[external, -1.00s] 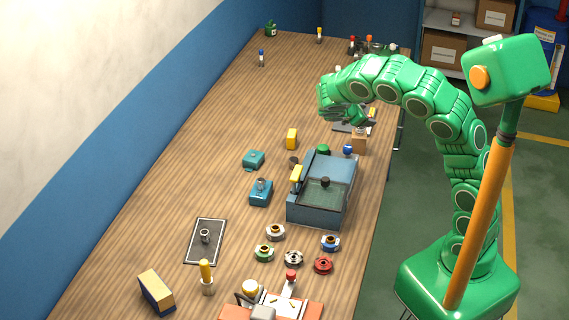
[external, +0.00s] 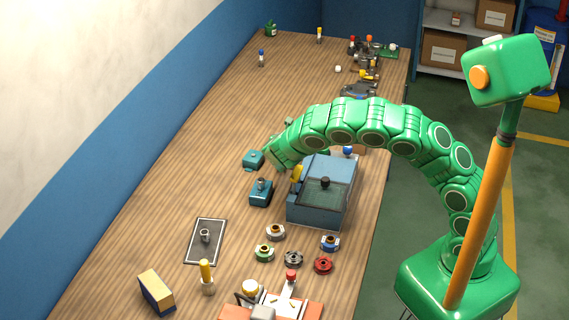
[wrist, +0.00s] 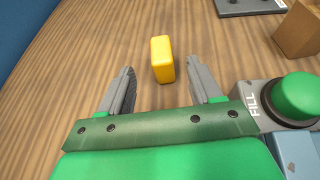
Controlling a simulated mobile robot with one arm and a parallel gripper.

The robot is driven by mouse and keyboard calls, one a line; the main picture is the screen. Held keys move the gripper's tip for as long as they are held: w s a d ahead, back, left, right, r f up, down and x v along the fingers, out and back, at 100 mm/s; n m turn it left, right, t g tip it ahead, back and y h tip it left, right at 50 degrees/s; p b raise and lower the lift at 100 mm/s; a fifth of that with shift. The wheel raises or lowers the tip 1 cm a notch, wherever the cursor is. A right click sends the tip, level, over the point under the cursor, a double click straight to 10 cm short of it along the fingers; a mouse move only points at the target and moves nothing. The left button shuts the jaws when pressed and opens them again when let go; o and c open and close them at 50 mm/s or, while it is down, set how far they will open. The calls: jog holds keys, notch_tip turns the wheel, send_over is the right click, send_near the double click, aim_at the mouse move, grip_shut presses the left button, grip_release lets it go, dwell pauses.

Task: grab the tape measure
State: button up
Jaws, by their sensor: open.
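A yellow rounded block (wrist: 162,58), which looks like the tape measure, stands upright on the wooden table in the wrist view. My gripper (wrist: 161,74) is open, with one grey finger on each side of the picture. The block lies at or just beyond the fingertips, between their lines, with free space on both sides. I cannot tell whether it is level with the fingers. Nothing is held. In the external view my arm's end hides the block and the fingers.
A green FILL button (wrist: 294,100) on a blue-grey machine (external: 316,206) is close to the right finger. A brown box (wrist: 302,28) lies farther off to the right. Teal items (external: 253,159) (external: 261,193) stand near my wrist. Bare table (wrist: 60,85) lies left of the fingers.

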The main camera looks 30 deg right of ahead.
jog(key=x, duration=0.6)
jog(key=shift+d+f, duration=0.15)
jog(key=shift+f, duration=0.05)
jog(key=shift+w+d+f, duration=0.2)
jog(key=shift+w+d, duration=0.2)
jog(key=shift+w, duration=0.15)
jog(key=c, duration=1.1)
